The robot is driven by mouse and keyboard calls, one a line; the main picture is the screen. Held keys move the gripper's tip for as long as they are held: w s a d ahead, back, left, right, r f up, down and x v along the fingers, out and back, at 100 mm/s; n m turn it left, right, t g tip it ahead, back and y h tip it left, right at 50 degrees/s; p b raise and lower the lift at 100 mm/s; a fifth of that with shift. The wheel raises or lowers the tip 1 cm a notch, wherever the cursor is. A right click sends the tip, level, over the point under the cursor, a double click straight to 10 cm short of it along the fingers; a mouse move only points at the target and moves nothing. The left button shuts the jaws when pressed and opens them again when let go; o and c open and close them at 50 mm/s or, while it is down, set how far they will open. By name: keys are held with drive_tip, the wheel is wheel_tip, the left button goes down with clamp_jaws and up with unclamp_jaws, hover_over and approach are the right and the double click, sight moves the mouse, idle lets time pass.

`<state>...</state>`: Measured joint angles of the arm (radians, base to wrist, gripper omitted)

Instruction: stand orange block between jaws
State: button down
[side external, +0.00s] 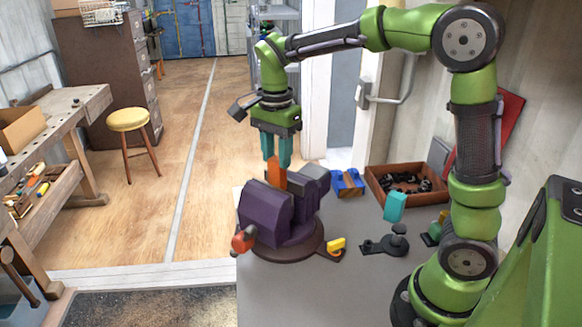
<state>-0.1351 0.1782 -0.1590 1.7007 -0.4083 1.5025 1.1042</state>
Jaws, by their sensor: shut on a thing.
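The orange block (276,170) is upright, held at its top between the teal fingers of my gripper (276,158). My gripper points straight down and is shut on it. The purple vise (266,211) stands on a round base on the grey table. The lower part of the block is hidden behind the vise's near purple jaw. A grey part of the vise (314,179) shows to the right of the block. I cannot tell whether the block touches the jaws or the vise floor.
The grey table (350,290) has free room at its front. An orange-red knob (241,241) sits at the vise's left.

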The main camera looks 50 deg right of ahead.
drive_tip(key=shift+f, duration=1.8)
idle(0.4)
drive_tip(key=c, duration=0.6)
unclamp_jaws()
drive_tip(key=shift+c, duration=0.2)
drive_tip(key=shift+r, duration=3)
